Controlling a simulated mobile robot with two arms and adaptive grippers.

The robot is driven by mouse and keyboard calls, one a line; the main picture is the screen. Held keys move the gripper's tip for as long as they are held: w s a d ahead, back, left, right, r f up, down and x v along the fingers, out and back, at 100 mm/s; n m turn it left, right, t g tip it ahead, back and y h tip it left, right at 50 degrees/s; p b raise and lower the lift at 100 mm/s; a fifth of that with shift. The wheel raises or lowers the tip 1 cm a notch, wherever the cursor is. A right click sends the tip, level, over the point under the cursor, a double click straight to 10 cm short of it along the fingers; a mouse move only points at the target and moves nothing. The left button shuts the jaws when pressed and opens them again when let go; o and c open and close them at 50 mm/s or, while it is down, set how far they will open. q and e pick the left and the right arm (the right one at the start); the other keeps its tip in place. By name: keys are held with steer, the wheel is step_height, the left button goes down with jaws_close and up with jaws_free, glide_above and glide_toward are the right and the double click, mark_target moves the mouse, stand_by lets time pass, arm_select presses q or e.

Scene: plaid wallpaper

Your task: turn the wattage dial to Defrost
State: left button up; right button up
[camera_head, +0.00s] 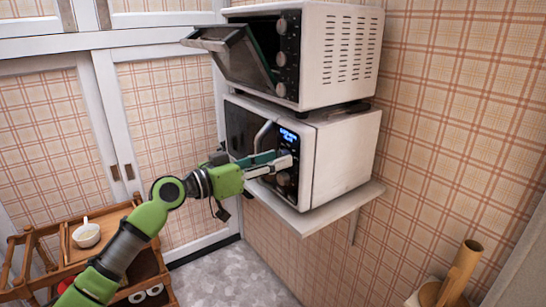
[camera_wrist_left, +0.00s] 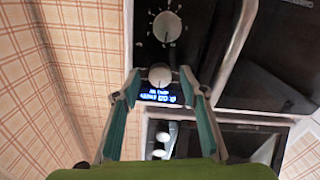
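The white microwave (camera_head: 340,160) stands on a wall shelf, with a lit blue display (camera_head: 288,137) and two dials on its dark panel. My left gripper (camera_head: 286,161) is at the panel, just below the display. In the left wrist view, which shows the panel upside down, one round dial (camera_wrist_left: 160,76) next to the display lies between the open fingertips (camera_wrist_left: 161,72), with small gaps on both sides. The other dial (camera_wrist_left: 167,27), ringed by marks, is farther from the display and untouched. The lettering is too small to read, so I cannot tell which is the wattage dial. My right gripper is not in view.
The microwave's door handle (camera_head: 262,135) is close beside the left gripper. A toaster oven (camera_head: 340,55) with its door (camera_head: 236,58) partly open stands on top. A wooden cart (camera_head: 62,240) with a white pot (camera_head: 86,236) is at lower left. A plaid wall is at right.

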arm_select(q)
steer(key=c, duration=1.1)
steer(key=shift+r+n, duration=0.1)
steer(key=shift+n, duration=0.3)
steer(key=shift+r+n+p, duration=0.1)
steer(key=shift+n+p, duration=1.55)
steer(key=shift+n, duration=2.35)
steer(key=o, duration=1.1)
